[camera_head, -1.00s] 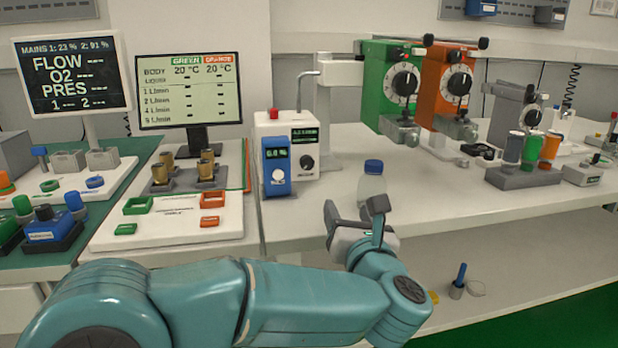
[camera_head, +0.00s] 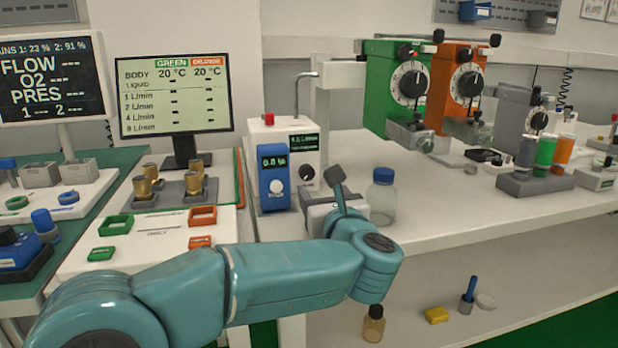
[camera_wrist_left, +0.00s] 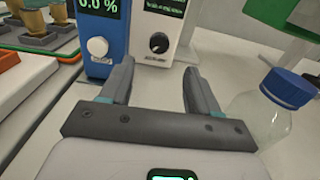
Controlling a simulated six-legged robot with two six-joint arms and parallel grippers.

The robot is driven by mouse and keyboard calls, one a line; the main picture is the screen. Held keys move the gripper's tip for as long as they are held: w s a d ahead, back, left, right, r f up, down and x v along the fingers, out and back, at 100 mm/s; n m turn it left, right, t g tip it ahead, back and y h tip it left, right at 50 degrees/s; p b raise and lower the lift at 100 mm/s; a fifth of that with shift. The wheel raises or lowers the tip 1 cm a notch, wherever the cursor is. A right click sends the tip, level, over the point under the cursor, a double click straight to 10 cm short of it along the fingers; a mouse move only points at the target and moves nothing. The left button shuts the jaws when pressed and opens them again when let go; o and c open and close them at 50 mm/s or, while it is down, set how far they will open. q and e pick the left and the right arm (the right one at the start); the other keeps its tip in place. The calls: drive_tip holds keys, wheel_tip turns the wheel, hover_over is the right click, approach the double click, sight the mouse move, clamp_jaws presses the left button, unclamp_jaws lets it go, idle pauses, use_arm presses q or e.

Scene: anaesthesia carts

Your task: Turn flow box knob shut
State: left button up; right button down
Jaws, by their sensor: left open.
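A white box (camera_head: 305,138) with a red top button and a small green-lit display stands on the white bench. Its front has a black knob (camera_head: 306,173), which also shows in the left wrist view (camera_wrist_left: 159,42). A blue unit (camera_head: 273,163) with a white knob (camera_head: 276,187) and a display stands at its left front; its white knob also shows in the left wrist view (camera_wrist_left: 98,47). My left gripper (camera_head: 318,184) is open and empty, in front of the white box. In the left wrist view my fingers (camera_wrist_left: 159,69) point towards the black knob, apart from it.
A clear bottle with a blue cap (camera_head: 382,197) stands close to the right of my left gripper. Green (camera_head: 398,88) and orange (camera_head: 455,88) dial units hang behind to the right. A white tray with coloured frames (camera_head: 150,232) lies at left. The bench right of the bottle is largely clear.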

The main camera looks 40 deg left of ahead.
sight(308, 173)
use_arm(q)
drive_tip(key=x, duration=0.9)
drive_tip(key=c, duration=1)
